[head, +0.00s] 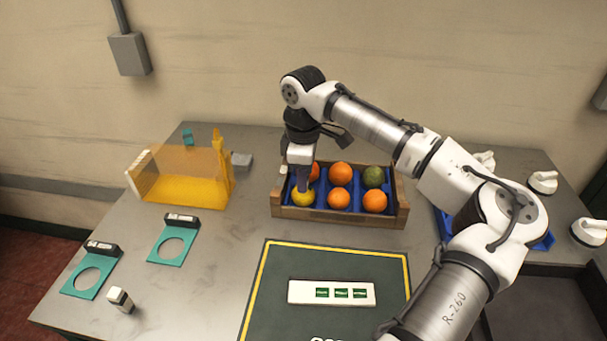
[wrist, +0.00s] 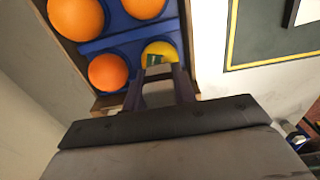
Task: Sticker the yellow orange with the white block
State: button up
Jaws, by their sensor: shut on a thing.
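The yellow orange (head: 302,198) sits in the front left compartment of the wooden crate (head: 336,217). In the wrist view the yellow orange (wrist: 161,49) is partly covered by my gripper (wrist: 163,84). My gripper (head: 301,185) points down over it, shut on a small pale block (wrist: 158,72). The block's far end is at the orange, with a green sticker patch (wrist: 154,60) showing there. I cannot tell whether the sticker is on the fruit or still on the block. A white strip (head: 299,292) with three green stickers lies on the dark mat (head: 275,318).
Several oranges and a green fruit (head: 374,177) fill the crate's other compartments. A white-and-black block (head: 119,299) and teal ring holders (head: 172,246) stand at left. A yellow clear-walled bin (head: 185,190) is at back left. A blue tray (head: 545,241) is at right.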

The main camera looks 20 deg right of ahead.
notch_tip(320, 180, up, 7)
jog(key=p, duration=0.6)
jog(key=shift+p, duration=0.3)
jog(key=shift+f, duration=0.15)
dwell(0.5)
